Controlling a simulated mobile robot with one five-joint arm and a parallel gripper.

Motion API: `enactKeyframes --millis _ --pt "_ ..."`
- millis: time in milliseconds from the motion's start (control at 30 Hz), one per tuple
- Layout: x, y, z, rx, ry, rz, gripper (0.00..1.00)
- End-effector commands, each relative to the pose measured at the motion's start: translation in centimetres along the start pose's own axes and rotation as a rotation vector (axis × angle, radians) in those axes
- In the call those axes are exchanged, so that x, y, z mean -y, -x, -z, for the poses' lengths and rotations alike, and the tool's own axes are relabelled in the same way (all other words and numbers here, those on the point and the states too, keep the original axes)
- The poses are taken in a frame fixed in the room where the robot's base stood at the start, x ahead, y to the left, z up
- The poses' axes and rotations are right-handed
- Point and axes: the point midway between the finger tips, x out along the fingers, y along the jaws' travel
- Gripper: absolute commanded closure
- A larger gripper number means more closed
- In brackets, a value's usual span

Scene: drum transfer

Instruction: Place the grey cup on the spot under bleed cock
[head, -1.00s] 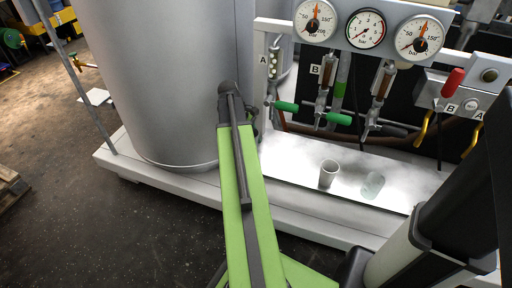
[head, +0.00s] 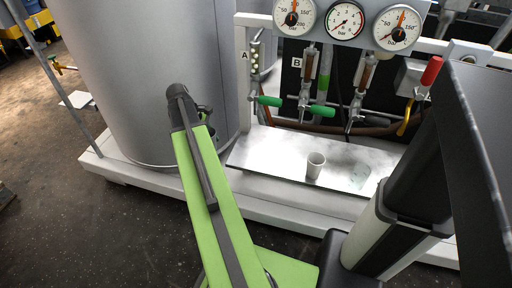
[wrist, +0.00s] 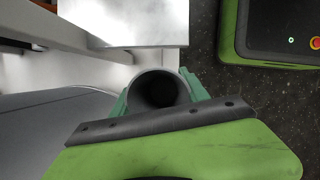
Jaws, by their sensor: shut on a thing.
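In the wrist view my gripper (wrist: 155,84) is shut on a grey cup (wrist: 160,73). Its green fingers lie on both sides of the cup, and I look into its dark open mouth. In the head view the held cup is hidden behind my arm, beside the large grey drum. A second pale cup (head: 316,165) stands upright on the metal tray (head: 265,150). Right of it is a faint greenish shape (head: 358,175); I cannot tell whether it is a glass or a mark. Cocks with green handles (head: 312,113) hang above the tray. I cannot tell which is the bleed cock.
The drum (head: 150,80) stands on a white platform left of the tray. Gauges (head: 345,20) and pipes rise behind the tray. A small brass tap (head: 55,65) is at far left. The tray's left part is clear, as is the dark floor in front.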

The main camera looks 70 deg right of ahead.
Motion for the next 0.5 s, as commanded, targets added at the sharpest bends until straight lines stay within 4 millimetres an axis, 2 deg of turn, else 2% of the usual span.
enactKeyframes --millis 100,267,367,500 --pt "0.3 -0.5 0.3 0.001 0.139 -0.058 0.85" --pt "-0.2 -0.6 -0.3 0.003 0.162 -0.067 0.85" --pt "-0.5 -1.4 -2.2 0.003 0.157 -0.065 0.85" --pt "-1.3 -3.1 -6.3 0.002 0.152 -0.063 0.85"
